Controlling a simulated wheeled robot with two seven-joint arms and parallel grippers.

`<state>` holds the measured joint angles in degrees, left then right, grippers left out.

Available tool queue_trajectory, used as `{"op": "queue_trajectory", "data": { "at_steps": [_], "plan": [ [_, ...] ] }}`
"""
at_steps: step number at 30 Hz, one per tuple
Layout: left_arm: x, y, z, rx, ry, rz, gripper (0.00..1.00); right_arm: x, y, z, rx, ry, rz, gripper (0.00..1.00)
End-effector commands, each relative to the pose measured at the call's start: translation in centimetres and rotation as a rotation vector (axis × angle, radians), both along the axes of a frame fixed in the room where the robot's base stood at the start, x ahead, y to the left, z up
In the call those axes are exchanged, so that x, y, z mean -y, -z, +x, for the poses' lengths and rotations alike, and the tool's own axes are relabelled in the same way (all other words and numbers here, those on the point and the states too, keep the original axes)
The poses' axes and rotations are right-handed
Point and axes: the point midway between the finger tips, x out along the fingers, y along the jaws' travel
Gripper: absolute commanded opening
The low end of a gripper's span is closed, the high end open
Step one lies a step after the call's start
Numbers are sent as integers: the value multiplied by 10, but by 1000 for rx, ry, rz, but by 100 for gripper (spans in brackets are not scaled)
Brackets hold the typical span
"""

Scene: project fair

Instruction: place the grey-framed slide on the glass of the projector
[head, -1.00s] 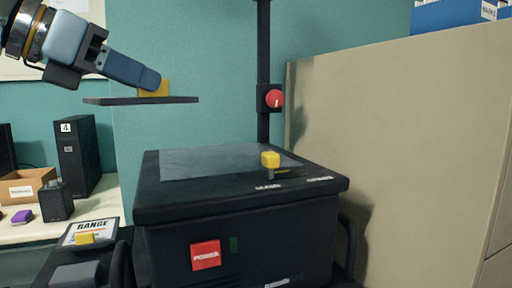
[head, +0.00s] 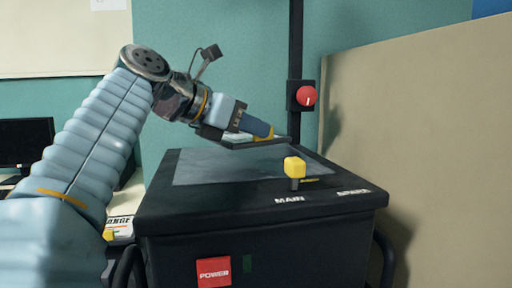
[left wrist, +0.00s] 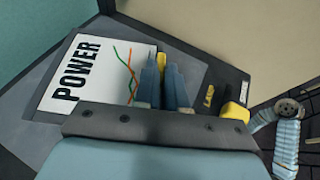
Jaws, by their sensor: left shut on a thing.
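The slide (head: 258,144) shows nearly edge-on in the head view, as a thin flat plate over the far right part of the projector's grey glass (head: 205,170). In the left wrist view the slide (left wrist: 110,85) has a white face with the word POWER and coloured curves. My left gripper (head: 268,131) is shut on its yellow tab, which shows between the fingers in the left wrist view (left wrist: 162,75). The slide looks level and close above the glass; I cannot tell the exact gap. My right gripper is not in view.
The black projector (head: 250,240) has a yellow lever (head: 295,167) near the MAIN and SPARE labels and a red power switch (head: 213,272). Its upright post carries a red knob (head: 307,96). A beige partition (head: 440,120) stands at right. My left arm partly hides another slide (head: 120,226).

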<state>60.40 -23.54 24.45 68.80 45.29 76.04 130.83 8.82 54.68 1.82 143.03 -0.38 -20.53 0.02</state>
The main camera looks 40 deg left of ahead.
Motion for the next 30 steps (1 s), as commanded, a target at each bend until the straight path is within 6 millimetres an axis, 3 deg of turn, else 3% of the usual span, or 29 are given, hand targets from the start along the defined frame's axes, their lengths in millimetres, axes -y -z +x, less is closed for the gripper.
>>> {"op": "queue_trajectory", "data": {
  "at_steps": [9, 21, 22, 27, 30],
  "plan": [
    [1, 35, 8, 0, -1, -1, 0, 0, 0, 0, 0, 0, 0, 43],
    [1, 42, 7, 2, 0, -1, 0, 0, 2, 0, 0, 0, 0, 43],
    [1, 42, 8, 1, 0, 0, 15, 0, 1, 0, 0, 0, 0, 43],
    [1, 41, 7, 1, 0, 0, 40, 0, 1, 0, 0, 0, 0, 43],
    [1, 41, 7, 1, 0, 0, 40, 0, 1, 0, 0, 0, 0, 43]
  ]
}}
